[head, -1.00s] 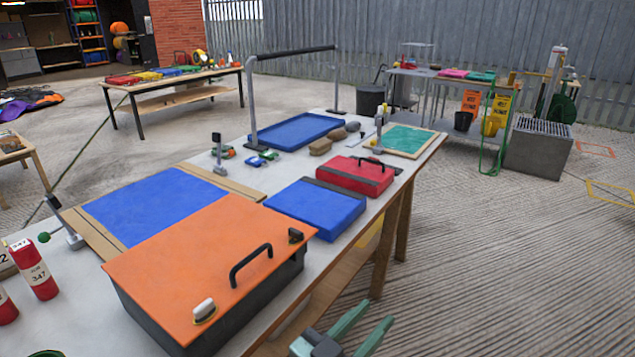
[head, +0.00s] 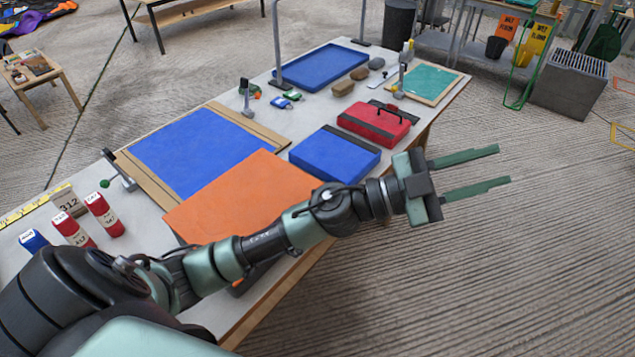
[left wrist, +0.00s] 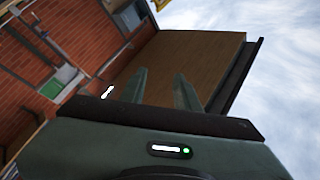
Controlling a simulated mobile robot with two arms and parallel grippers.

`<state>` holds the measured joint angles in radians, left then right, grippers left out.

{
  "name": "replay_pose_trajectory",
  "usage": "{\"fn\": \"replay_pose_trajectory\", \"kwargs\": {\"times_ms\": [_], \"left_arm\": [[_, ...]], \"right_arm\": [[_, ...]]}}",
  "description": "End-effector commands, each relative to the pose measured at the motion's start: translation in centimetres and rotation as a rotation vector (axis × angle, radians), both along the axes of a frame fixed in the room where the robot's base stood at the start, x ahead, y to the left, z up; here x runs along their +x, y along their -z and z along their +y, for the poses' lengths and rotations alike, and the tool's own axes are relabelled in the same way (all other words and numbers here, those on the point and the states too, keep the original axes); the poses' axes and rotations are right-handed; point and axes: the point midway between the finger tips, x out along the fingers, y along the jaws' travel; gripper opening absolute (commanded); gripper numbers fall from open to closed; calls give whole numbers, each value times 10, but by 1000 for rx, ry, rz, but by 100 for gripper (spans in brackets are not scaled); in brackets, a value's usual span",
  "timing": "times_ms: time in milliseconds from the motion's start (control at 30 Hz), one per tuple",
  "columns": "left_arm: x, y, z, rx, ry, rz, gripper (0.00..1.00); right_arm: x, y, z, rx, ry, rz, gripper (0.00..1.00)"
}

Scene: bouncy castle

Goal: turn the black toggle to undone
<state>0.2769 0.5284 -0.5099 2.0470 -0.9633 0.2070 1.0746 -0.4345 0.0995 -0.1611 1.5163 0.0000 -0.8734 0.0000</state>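The box with the flat orange lid (head: 245,190) stands on the near part of the long table. My left arm crosses in front of it and hides its front edge, its handle and the black and white toggles on the lid. I cannot see how the black toggle stands now. My left gripper (head: 502,166) is open and empty, out past the table's right edge, over the floor and apart from the box. Its two parted fingers also show in the left wrist view (left wrist: 161,76), with nothing between them. My right gripper is not in view.
A blue case (head: 335,155) and a red case (head: 374,123) lie beyond the box. A blue panel in a wooden frame (head: 200,150) lies left of them. Red bottles (head: 104,215) stand at the left.

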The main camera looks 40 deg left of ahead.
Motion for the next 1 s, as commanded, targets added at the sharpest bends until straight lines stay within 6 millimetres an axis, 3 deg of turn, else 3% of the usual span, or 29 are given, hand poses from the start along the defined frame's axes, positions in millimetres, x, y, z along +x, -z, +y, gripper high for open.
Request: {"fn": "replay_pose_trajectory", "kwargs": {"times_ms": [33, 133, 267, 367, 500, 600, 700, 833, 1000], "left_arm": [[-6, 5, -14, 101, 100, -33, 32], [-19, 34, -29, 322, 284, -33, 32], [-22, 89, -12, 661, 440, 70, 32], [-13, 130, 33, 937, 476, 225, 32], [4, 163, 131, 1286, 397, 528, 32], [10, 164, 203, 1457, 281, 750, 32], [9, 156, 256, 1557, 164, 927, 32], [5, 148, 292, 1613, 76, 1055, 32], [3, 159, 299, 1623, 57, 1089, 32]], "right_arm": [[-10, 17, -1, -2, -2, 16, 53], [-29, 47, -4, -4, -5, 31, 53], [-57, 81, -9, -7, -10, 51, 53], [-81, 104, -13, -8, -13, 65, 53], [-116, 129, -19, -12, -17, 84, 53], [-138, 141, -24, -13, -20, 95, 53], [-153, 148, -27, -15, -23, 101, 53], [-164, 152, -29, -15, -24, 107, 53], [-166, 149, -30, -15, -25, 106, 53]]}}
